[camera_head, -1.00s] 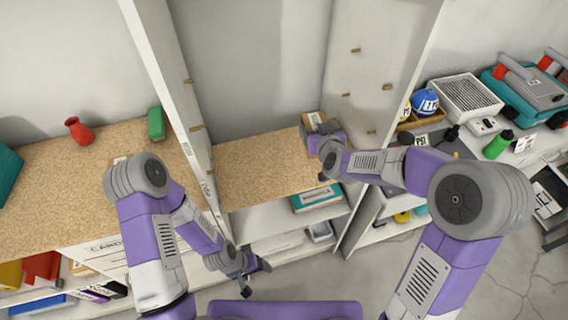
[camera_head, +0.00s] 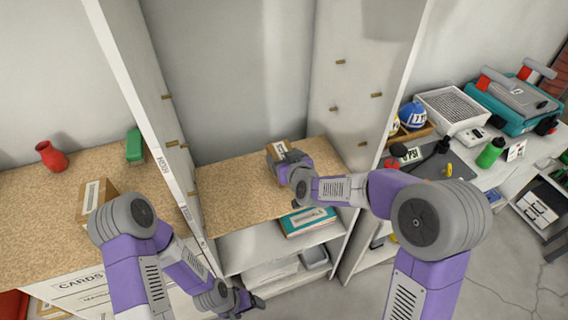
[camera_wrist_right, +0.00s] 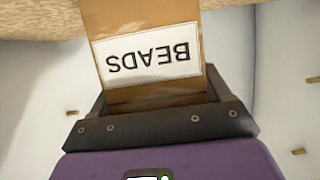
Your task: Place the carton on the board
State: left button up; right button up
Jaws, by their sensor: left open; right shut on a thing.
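The brown carton (camera_head: 276,150) with a white label is at the right part of the cork-coloured board (camera_head: 228,188), inside the middle shelf bay. I cannot tell whether its base touches the board. My right gripper (camera_head: 286,160) is shut on the carton from the front and hides part of it. In the right wrist view the carton (camera_wrist_right: 135,20) shows an upside-down "BEADS" label between the fingers (camera_wrist_right: 155,110). My left gripper (camera_head: 250,302) is open and empty, low in front of the lower shelves, away from the carton.
Upright panels stand left (camera_head: 150,110) and right (camera_head: 362,75) of the board. The board's left part is clear. A red vase (camera_head: 51,157), a green box (camera_head: 134,145) and another carton (camera_head: 92,196) stand on the left shelf. Teal-covered books (camera_head: 308,221) lie below the board.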

jog(key=shift+f, duration=0.4)
jog(key=shift+f, duration=0.2)
jog(key=o, duration=1.1)
jog(key=shift+r, duration=0.15)
jog(key=p+v, duration=0.2)
jog(key=v, duration=1)
